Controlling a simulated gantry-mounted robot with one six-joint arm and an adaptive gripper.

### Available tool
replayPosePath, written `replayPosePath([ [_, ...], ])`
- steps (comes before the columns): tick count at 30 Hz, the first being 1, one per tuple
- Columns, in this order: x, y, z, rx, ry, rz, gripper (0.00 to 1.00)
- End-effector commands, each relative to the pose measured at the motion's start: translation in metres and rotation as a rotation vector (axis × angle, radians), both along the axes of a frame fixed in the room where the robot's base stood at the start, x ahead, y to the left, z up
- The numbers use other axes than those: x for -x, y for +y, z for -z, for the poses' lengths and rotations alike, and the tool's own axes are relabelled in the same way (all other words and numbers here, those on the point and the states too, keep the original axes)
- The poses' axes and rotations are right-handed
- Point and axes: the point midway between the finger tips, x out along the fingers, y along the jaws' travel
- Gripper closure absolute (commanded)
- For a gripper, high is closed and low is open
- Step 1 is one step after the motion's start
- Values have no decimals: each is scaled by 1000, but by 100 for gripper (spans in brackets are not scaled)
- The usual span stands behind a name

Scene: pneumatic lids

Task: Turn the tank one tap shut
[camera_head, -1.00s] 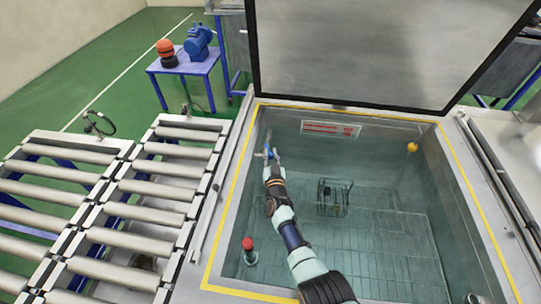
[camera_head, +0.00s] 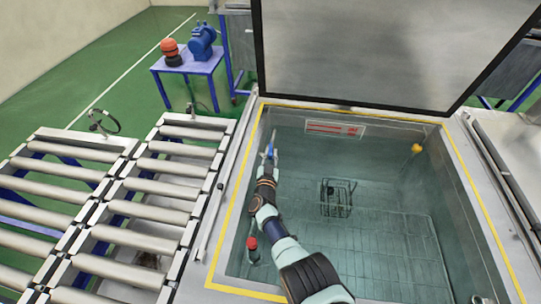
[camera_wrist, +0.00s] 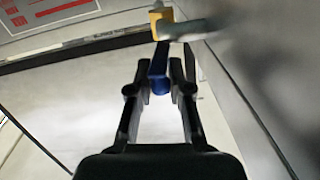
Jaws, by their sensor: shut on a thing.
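The tank tap has a blue handle (camera_wrist: 159,72) and a yellow body (camera_wrist: 160,20) on a grey pipe, seen at the top middle of the wrist view. My gripper (camera_wrist: 159,66) is shut on the blue handle, with one dark finger on each side of it. In the head view the blue handle (camera_head: 270,150) shows small at the tank's upper left inner wall. My gripper's fingers are too small there to make out clearly. The yellow body is not clear in the head view.
My arm reaches over the open tank (camera_head: 225,225), which holds a wire basket (camera_head: 337,198). A red-topped part (camera_head: 251,246) stands at the lower left and a yellow float-like part (camera_head: 416,149) at the right wall. The raised lid (camera_head: 380,50) stands behind. Roller conveyors (camera_head: 165,205) lie left.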

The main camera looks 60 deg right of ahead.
Motion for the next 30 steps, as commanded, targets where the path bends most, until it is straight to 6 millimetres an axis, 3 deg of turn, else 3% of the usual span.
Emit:
replayPosePath([
  [1, 1, -1, 0, -1, -3, 3, 100],
  [2, 1, -1, 0, -1, -3, 3, 76],
  [6, 1, -1, 0, -1, -2, 2, 55],
  [20, 1, -2, -7, 1, -4, 7, 55],
  [25, 1, 0, -26, 2, -6, 1, 55],
  [30, 1, -1, -61, 1, -10, 2, 55],
])
